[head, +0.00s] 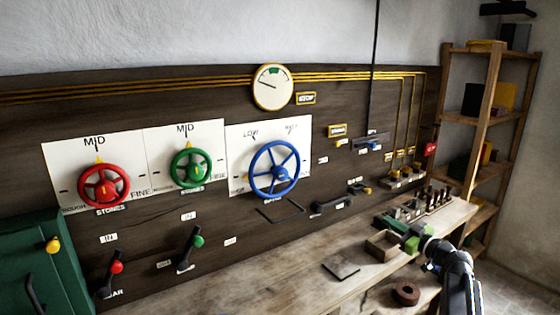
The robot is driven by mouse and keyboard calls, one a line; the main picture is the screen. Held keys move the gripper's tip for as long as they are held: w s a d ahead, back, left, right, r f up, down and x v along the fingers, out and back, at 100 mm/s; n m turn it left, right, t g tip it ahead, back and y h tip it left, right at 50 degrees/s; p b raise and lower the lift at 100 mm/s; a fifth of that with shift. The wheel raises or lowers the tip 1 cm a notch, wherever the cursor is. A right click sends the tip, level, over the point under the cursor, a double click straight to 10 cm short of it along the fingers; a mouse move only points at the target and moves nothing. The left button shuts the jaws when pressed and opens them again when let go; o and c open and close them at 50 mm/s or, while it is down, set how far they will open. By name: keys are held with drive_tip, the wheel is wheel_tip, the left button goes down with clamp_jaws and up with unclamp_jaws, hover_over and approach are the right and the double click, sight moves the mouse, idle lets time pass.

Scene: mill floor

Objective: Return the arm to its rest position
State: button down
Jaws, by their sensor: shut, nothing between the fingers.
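My arm reaches in from the lower right corner of the head view, over the right part of the wooden workbench (270,285). My gripper (409,242) is at its end, by the green part, beside and partly in front of a small open wooden box (381,247). The gripper is shut, with nothing seen in it. The fingertips are small in the picture, and I cannot tell whether they touch the box.
A dark panel behind the bench carries red (104,187), green (190,169) and blue (275,169) handwheels, levers and a round gauge (272,87). A wooden shelf (480,130) stands at right.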

drive_tip(key=w+d+r+m+t+h+p, duration=0.25)
drive_tip(key=w+d+m+h, duration=0.2)
drive_tip(key=m+h, duration=0.7)
drive_tip(key=s+a+f+m+g+h+p, duration=0.1)
drive_tip(key=s+a+f+g+h, duration=0.1)
drive_tip(key=s+f+g, duration=0.3)
drive_tip(key=s+a+f+m+g+h, duration=0.1)
drive_tip(key=s+a+f+g+h, duration=0.15)
drive_tip(key=f, duration=0.55)
drive_tip(key=s+a+f+n+g+y, duration=0.2)
drive_tip(key=s+a+f+g+y, duration=0.1)
drive_tip(key=s+a, duration=0.7)
drive_tip(key=s+a+f+n+g+y+p, duration=0.1)
drive_tip(key=s+a+f+n+g+y, duration=0.1)
drive_tip(key=s+a+f+g, duration=0.4)
drive_tip(key=s+a+g+y, duration=0.1)
drive_tip(key=s+a, duration=0.3)
drive_tip(key=s, duration=0.1)
drive_tip(key=shift+a+f+g+y, duration=0.25)
drive_tip(key=shift+g+y, duration=0.05)
drive_tip(key=shift+g, duration=0.1)
drive_tip(key=shift+w+n, duration=0.1)
drive_tip(key=shift+n, duration=0.15)
